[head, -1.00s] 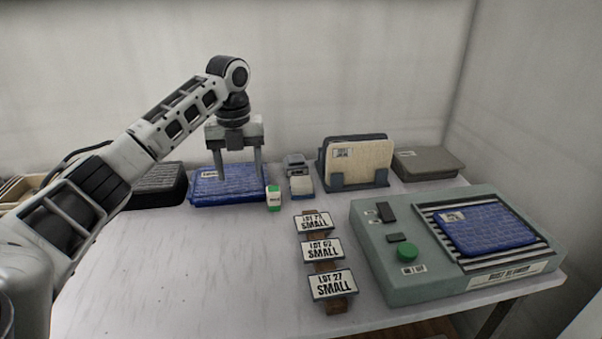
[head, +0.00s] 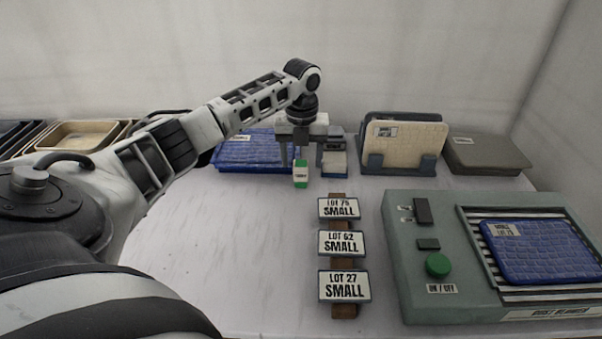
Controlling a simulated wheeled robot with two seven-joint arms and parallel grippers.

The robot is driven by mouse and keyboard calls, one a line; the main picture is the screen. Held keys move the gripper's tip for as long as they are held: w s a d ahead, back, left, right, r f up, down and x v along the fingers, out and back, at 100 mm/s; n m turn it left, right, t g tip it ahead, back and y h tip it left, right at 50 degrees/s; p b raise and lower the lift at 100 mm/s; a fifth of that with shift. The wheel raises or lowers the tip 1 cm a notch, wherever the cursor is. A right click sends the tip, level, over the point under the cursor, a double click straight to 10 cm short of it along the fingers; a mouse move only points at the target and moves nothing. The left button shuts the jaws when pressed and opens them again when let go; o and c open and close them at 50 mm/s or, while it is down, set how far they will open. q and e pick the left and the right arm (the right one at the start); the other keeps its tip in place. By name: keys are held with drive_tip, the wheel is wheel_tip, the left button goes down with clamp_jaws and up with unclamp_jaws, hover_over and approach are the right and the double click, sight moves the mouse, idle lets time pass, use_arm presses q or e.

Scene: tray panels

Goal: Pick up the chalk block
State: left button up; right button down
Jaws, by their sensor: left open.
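A small white and green block (head: 301,175) with a label too small to read stands on the table near the back; it looks like the chalk block. My left gripper (head: 301,166) is open and points down at it. Its two fingers show to the left and right of the block in the picture. I cannot tell whether the fingertips are level with the block or behind it. My right gripper is not in view.
A small grey holder (head: 334,164) stands just right of the gripper. A blue tray panel (head: 245,155) lies behind left. Lot signs (head: 341,243) stand centre front, beside a green dust blower (head: 420,290).

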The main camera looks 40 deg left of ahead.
sight(301, 163)
use_arm(q)
drive_tip(key=f, duration=0.5)
drive_tip(key=shift+w+a, duration=0.1)
drive_tip(key=shift+a, duration=0.1)
drive_tip(key=c, duration=1.1)
drive_tip(key=shift+r, duration=0.1)
